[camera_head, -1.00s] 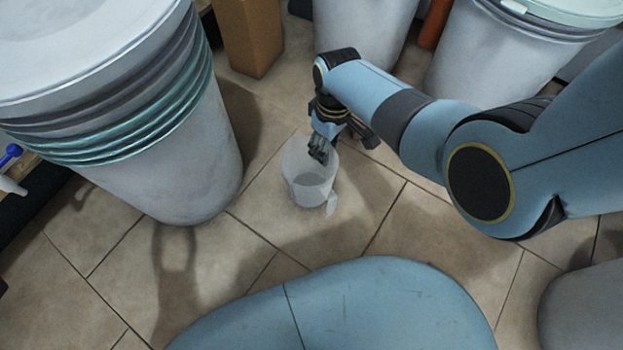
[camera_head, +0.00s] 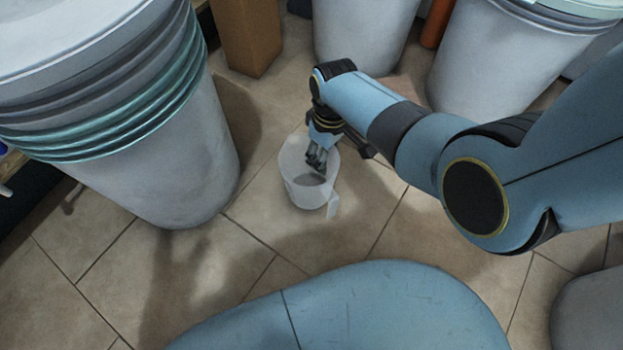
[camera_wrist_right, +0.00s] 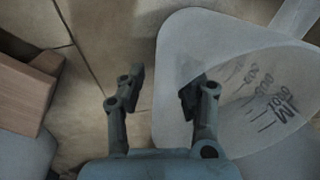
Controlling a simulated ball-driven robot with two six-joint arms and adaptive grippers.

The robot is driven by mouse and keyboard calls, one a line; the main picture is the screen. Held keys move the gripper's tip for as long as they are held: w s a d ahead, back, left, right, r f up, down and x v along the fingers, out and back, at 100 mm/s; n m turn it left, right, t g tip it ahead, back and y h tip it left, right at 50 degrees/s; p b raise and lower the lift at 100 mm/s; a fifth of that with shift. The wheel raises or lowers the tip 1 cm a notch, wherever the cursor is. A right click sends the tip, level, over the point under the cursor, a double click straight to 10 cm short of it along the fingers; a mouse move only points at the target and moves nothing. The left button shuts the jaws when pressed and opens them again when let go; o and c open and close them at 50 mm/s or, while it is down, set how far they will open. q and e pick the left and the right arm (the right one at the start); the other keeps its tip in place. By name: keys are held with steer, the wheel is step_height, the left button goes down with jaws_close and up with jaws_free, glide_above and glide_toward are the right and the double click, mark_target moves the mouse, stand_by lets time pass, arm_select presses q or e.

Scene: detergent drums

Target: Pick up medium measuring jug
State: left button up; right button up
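The measuring jug (camera_head: 300,195) is translucent whitish, stands upright on the tiled floor, and has its handle toward the lower right in the head view. In the right wrist view the jug (camera_wrist_right: 235,90) fills the right side, with dark volume markings on its wall and the handle at the top right. My right gripper (camera_head: 317,160) is at the jug's far rim. In the right wrist view the gripper (camera_wrist_right: 163,88) is open, with one finger outside the jug and the other inside, the wall between them. A gap shows beside the outer finger. My left gripper is out of view.
A large grey drum (camera_head: 150,180) with stacked lids stands on the left. Other drums (camera_head: 360,35) (camera_head: 480,70) stand at the back. A brown box (camera_head: 248,40) is behind the jug. Bare floor (camera_head: 240,265) lies in front and to the left of the jug.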

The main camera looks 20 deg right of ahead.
steer(key=shift+c, duration=0.2)
jaws_close()
stand_by(0.3)
